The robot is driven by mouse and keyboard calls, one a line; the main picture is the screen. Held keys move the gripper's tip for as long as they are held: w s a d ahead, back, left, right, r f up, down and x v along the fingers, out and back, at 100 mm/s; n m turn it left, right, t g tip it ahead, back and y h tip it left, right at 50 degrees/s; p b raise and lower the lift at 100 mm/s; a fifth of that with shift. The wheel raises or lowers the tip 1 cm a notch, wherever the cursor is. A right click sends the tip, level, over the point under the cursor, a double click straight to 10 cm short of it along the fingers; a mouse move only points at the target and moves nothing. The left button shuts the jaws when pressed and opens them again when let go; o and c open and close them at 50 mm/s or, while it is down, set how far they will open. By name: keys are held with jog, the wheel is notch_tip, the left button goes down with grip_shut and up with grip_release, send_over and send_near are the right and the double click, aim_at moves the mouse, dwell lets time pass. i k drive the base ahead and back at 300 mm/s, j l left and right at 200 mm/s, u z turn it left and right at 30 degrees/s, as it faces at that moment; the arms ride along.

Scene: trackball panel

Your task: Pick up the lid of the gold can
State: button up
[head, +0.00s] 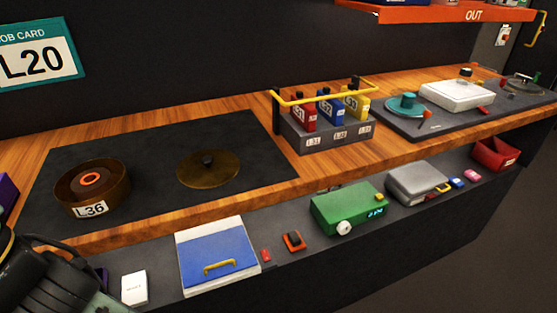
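A round gold-brown can (103,185) labelled L36 stands open on a dark mat at the left, with an orange ring inside it. A flat round gold-brown lid (224,170) with a small black knob lies on the same mat, to the right of the can and apart from it. Part of my arm shows dark at the lower left corner. My gripper's fingertips cannot be made out there, and neither the can nor the lid is touched by it.
A grey rack (328,132) with a yellow bar holds red, blue and yellow cartridges right of the mat. The lower shelf carries a blue-lidded box (218,250), a green device (346,208) and a grey case (417,182). An orange OUT shelf (440,13) overhangs the back right.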

aim_at(210, 168)
jog(key=j+z, duration=0.25)
jog(key=z, duration=0.15)
jog(key=j+z, duration=0.4)
jog(key=k+j+z, duration=0.1)
jog(key=z, duration=0.3)
jog(key=k+j+z, duration=0.1)
jog(key=j, duration=0.25)
jog(key=k+j+z, duration=0.1)
jog(key=k+j, duration=0.15)
jog(key=k+j+z, duration=0.15)
jog(key=j, duration=0.25)
jog(key=i+j, duration=0.35)
jog(key=j, duration=0.1)
